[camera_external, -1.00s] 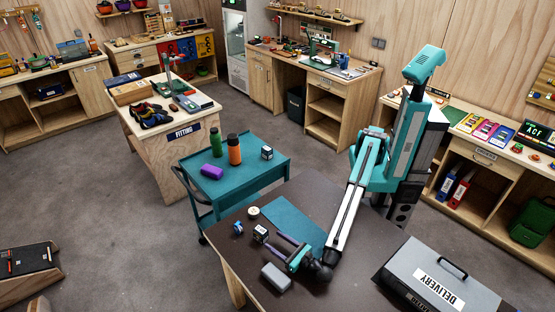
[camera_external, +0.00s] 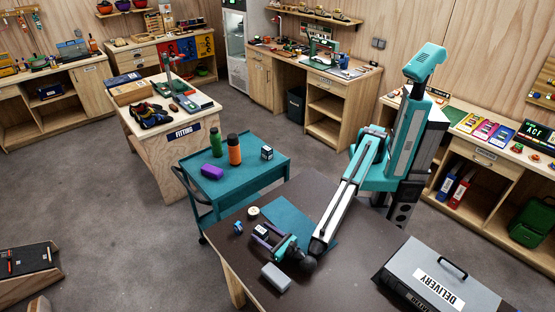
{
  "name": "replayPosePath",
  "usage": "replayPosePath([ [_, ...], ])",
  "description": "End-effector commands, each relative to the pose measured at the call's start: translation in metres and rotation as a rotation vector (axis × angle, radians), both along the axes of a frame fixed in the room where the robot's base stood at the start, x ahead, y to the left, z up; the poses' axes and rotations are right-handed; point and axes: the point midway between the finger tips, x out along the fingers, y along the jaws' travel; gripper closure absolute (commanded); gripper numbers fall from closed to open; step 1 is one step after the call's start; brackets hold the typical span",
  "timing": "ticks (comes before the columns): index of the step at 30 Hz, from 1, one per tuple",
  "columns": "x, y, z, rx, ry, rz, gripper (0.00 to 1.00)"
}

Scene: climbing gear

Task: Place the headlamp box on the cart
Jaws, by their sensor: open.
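A small black-and-white box (camera_external: 261,231), which looks like the headlamp box, stands on the dark table (camera_external: 330,190). The teal cart (camera_external: 245,176) stands behind the table. On its top are a green bottle (camera_external: 215,143), an orange bottle (camera_external: 234,150), a purple item (camera_external: 211,172) and another small black-and-white box (camera_external: 267,153).
A grey block (camera_external: 276,278) lies just in front of my gripper. A blue roll (camera_external: 238,228) and a pale round item (camera_external: 253,211) lie left of it. A teal mat (camera_external: 290,215) is behind. A grey delivery case (camera_external: 438,280) stands at right. The cart's middle has free room.

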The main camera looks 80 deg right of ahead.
Motion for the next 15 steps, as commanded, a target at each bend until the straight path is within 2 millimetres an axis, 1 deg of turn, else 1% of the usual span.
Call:
replayPosePath([
  [5, 0.007, -0.004, 0.0, 0.0, 0.0, -0.001, 0.42],
  [15, 0.038, -0.024, -0.001, 0.0, 0.0, 0.0, 0.42],
])
